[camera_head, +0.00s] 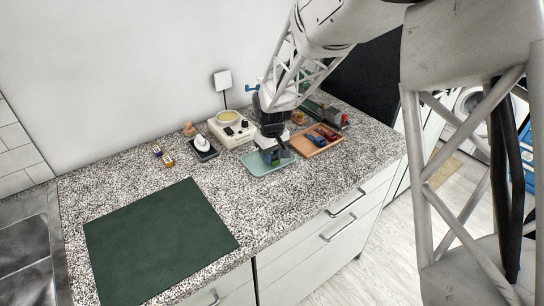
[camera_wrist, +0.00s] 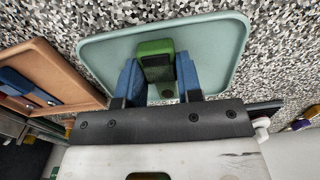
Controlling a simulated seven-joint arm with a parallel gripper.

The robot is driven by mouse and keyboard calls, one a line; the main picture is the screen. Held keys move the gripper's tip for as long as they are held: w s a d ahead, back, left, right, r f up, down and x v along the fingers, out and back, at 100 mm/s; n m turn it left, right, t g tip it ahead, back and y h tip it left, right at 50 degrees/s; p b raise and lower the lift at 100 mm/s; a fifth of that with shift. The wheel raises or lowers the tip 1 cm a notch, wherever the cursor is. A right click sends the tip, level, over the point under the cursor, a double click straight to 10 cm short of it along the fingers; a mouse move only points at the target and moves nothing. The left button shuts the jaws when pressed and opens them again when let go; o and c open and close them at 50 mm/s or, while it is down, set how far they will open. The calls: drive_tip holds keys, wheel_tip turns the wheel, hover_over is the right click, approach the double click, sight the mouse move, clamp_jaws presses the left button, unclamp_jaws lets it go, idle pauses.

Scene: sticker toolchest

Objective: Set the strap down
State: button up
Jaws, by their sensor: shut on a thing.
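My gripper (camera_wrist: 158,68) has its two blue fingers shut on a small green piece with a dark face (camera_wrist: 156,60), which I take to be the strap. The strap is over the pale teal tray (camera_wrist: 105,48); I cannot tell whether it touches the tray floor. In the head view my gripper (camera_head: 271,155) is low over the same teal tray (camera_head: 257,168), and the strap cannot be made out there.
A terracotta tray (camera_head: 308,150) with red and blue items stands just right of the teal tray. A cream device (camera_head: 232,130) and a dark holder with a white item (camera_head: 203,148) are to the left. A dark green mat (camera_head: 158,240) lies empty at the front left.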

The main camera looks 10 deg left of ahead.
drive_tip(key=shift+f, duration=0.2)
drive_tip(key=shift+f, duration=0.2)
drive_tip(key=o, duration=0.9)
drive_tip(key=shift+r, duration=0.2)
wheel_tip(320, 180, up, 12)
idle(0.3)
drive_tip(key=shift+d, duration=0.1)
idle(0.7)
